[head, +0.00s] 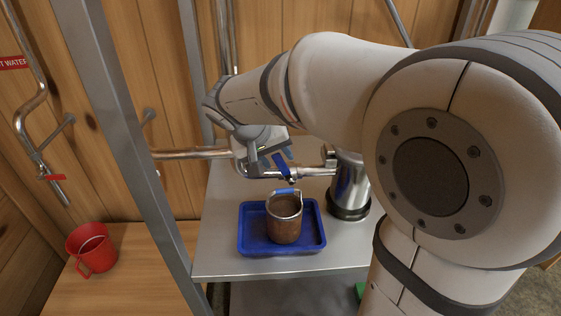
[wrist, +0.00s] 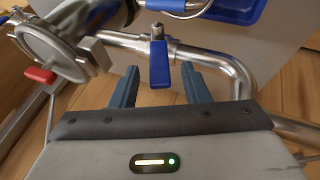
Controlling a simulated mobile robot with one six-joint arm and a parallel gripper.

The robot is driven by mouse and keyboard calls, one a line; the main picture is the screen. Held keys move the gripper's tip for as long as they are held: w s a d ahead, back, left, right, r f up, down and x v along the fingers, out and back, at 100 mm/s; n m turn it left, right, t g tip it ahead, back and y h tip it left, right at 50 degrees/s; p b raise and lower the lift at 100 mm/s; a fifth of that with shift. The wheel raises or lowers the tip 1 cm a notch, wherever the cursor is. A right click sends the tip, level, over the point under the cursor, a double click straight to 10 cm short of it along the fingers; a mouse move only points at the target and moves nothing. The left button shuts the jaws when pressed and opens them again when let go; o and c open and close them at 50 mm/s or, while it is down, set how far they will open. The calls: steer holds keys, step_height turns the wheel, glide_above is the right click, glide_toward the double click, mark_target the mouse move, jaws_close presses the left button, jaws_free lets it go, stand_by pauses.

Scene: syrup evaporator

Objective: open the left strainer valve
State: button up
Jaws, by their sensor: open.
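The valve's blue lever (head: 284,168) sits on the steel pipe above the blue tray in the head view. In the wrist view the blue lever (wrist: 160,64) points toward my gripper, its end at the mouth between the two fingers. My gripper (wrist: 160,86) is open, with one dark blue finger on each side of the lever and a visible gap to each. In the head view my gripper (head: 278,155) is partly hidden by my wrist and the lever.
A blue tray (head: 245,238) holding a brown cup (head: 284,222) stands on the steel table below the pipe. A steel canister (head: 348,187) stands to its right. A red mug (head: 92,250) is at the lower left. A red handle (wrist: 40,76) shows beside a clamp.

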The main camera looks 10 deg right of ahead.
steer(key=shift+v, duration=2.1)
